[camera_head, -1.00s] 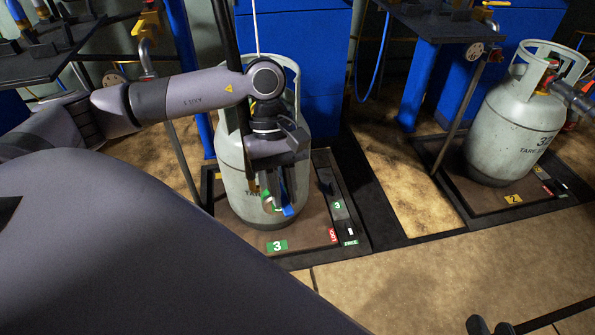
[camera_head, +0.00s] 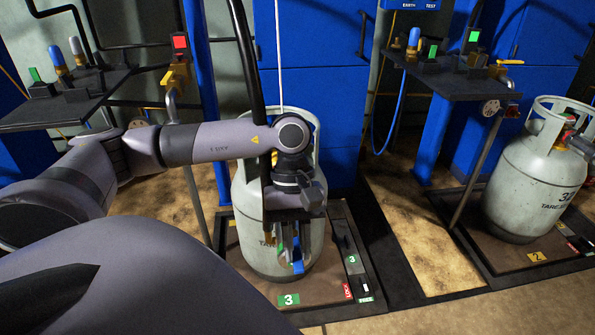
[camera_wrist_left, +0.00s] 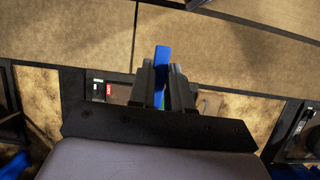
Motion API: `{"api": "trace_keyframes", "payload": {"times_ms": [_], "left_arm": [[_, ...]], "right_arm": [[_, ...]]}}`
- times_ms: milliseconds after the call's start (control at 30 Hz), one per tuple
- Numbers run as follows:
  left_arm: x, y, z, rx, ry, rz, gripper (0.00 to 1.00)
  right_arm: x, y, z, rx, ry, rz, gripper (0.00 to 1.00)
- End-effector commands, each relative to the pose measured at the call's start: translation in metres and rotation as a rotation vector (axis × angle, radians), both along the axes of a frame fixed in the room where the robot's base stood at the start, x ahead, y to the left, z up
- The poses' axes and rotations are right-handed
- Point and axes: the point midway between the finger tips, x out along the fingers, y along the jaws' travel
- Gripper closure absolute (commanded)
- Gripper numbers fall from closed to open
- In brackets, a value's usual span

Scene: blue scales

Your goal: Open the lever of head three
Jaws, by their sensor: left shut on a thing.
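My left gripper (camera_head: 291,246) hangs in front of the grey gas cylinder (camera_head: 248,215) on scale 3 (camera_head: 318,289), pointing down. Its jaws are shut on a blue strip-shaped lever (camera_head: 298,262). In the left wrist view, the two dark fingers (camera_wrist_left: 162,88) stand on either side of the blue lever (camera_wrist_left: 162,58), which sticks out beyond them. Small green and white parts show beside the lever in the head view. My arm and wrist cover the cylinder's upper front, so what the lever joins is hidden. My right gripper is out of view.
A green tag (camera_head: 288,299) marked 3 lies on the scale's front edge, near a red LOCK tag (camera_head: 348,291). A second cylinder (camera_head: 528,185) stands on scale 2 at right. A dark shelf (camera_head: 70,100) and a black hose (camera_head: 247,60) are close to my arm.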

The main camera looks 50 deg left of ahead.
Motion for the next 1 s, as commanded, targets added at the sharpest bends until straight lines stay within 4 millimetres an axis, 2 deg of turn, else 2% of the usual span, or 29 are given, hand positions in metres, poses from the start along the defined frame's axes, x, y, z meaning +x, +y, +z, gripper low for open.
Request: {"api": "trace_keyframes", "payload": {"times_ms": [33,100,467,800,1000], "left_arm": [[0.000,0.000,0.000,0.000,-0.002,-0.003,0.79],[0.000,0.000,0.000,0.000,-0.002,-0.003,0.56],[0.002,0.001,0.005,-0.001,-0.002,0.000,0.55],[0.013,0.017,0.054,-0.001,-0.002,0.000,0.55],[0.017,0.022,0.066,0.000,-0.002,-0.001,0.55]], "right_arm": [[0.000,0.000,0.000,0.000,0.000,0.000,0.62],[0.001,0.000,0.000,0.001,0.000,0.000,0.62],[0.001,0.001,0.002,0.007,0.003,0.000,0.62],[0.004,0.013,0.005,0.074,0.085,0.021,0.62],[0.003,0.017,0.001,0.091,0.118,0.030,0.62]]}}
